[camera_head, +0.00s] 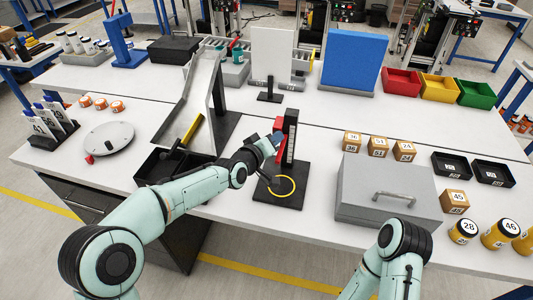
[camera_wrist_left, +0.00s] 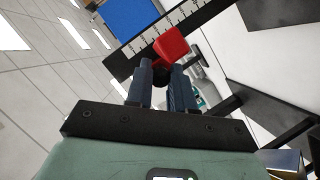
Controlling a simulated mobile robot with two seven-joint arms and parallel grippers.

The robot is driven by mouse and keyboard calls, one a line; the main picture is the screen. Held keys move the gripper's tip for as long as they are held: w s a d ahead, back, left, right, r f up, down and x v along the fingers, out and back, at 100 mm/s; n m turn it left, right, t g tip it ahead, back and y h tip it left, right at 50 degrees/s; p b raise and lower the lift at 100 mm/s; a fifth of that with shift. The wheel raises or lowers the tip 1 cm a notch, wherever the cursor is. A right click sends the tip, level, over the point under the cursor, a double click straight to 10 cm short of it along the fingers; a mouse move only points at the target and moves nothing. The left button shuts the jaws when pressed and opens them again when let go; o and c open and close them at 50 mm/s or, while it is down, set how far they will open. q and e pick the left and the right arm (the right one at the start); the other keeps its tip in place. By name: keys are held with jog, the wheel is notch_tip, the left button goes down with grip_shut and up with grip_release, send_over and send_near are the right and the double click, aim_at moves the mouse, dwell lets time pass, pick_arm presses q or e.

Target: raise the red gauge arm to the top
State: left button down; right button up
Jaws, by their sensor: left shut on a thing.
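The gauge is a dark upright post (camera_head: 289,143) with a white scale, standing on a black base (camera_head: 290,201). Its red gauge arm (camera_head: 279,124) shows to the left of the post, near the post's upper end. In the left wrist view the red arm (camera_wrist_left: 171,44) lies at the fingertips, in front of the scale (camera_wrist_left: 150,45). My left gripper (camera_wrist_left: 161,72) is shut on the red arm. In the head view the left gripper (camera_head: 276,139) is beside the post and partly hides the arm. My right gripper is out of view; only its arm shows.
A yellow ring (camera_head: 281,186) is at the gauge base. A grey lidded box (camera_head: 375,205) stands to the right, with small numbered boxes (camera_head: 377,146) behind it. A metal chute (camera_head: 198,95) stands left of the gauge. A white panel (camera_head: 270,55) stands behind.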

pick_arm(q)
notch_tip(320, 180, up, 3)
jog(key=shift+r, duration=0.15)
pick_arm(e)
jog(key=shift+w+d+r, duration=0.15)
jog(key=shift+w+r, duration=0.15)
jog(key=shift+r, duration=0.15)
pick_arm(q)
jog(key=c, duration=1)
grip_release()
jog(key=shift+b+v, duration=2.75)
jog(key=shift+v, duration=3.95)
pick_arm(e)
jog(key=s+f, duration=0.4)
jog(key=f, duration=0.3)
